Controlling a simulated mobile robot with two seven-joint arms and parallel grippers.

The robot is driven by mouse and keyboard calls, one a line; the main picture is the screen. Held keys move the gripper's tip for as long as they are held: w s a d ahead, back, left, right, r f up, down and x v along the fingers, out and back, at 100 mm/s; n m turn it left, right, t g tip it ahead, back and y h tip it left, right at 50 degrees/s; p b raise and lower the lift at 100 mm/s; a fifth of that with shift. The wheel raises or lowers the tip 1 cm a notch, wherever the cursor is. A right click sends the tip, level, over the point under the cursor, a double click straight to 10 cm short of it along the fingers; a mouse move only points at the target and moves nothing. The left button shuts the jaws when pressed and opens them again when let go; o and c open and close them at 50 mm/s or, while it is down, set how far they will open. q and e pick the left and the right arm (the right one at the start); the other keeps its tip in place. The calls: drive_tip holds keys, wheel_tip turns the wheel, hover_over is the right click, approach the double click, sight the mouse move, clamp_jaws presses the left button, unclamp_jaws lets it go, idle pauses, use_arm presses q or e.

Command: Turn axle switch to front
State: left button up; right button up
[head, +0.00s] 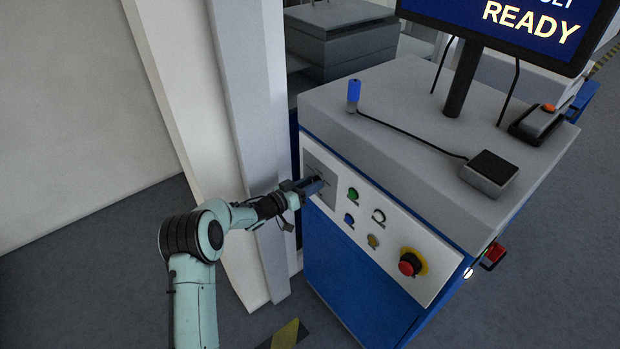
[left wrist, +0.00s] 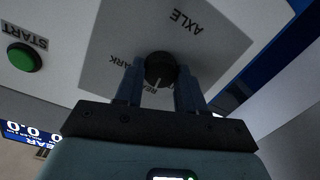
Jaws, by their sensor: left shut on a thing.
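The axle switch (left wrist: 160,69) is a round black knob on a grey plate (left wrist: 215,50) marked AXLE. In the left wrist view its white pointer line is directed toward the lower edge, near a partly covered label that seems to read REAR. A label ending in ARK is to its left. My left gripper (left wrist: 160,80) is shut on the knob, with one finger on each side. In the head view my left gripper (head: 312,186) reaches the left end of the blue cabinet's panel and hides the knob. My right gripper is not in view.
Right of the plate are a green START button (head: 353,193), several other buttons and a red emergency stop (head: 408,265). A screen (head: 510,22) reading READY stands above the grey cabinet top (head: 400,110). A grey pillar (head: 250,110) stands close to my left arm.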

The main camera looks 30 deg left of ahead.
use_arm(q)
drive_tip(key=n+p, duration=0.2)
drive_tip(key=n, duration=0.1)
drive_tip(key=n+p, duration=0.1)
drive_tip(key=n, duration=0.1)
drive_tip(key=shift+w+a+r+h+p, duration=0.1)
drive_tip(key=shift+w+r+h+p, duration=0.05)
drive_tip(key=shift+r+h+p, duration=0.15)
drive_tip(key=shift+f+n+p, duration=0.1)
drive_tip(key=shift+n+p, duration=0.2)
drive_tip(key=shift+n, duration=0.6)
drive_tip(key=shift+f+n, duration=0.15)
drive_tip(key=shift+n, duration=1.35)
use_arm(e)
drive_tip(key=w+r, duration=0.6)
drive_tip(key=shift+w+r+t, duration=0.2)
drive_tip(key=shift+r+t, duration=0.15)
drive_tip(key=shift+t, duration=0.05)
use_arm(q)
drive_tip(key=o, duration=1)
drive_tip(key=shift+h, duration=0.3)
drive_tip(key=shift+o, duration=0.2)
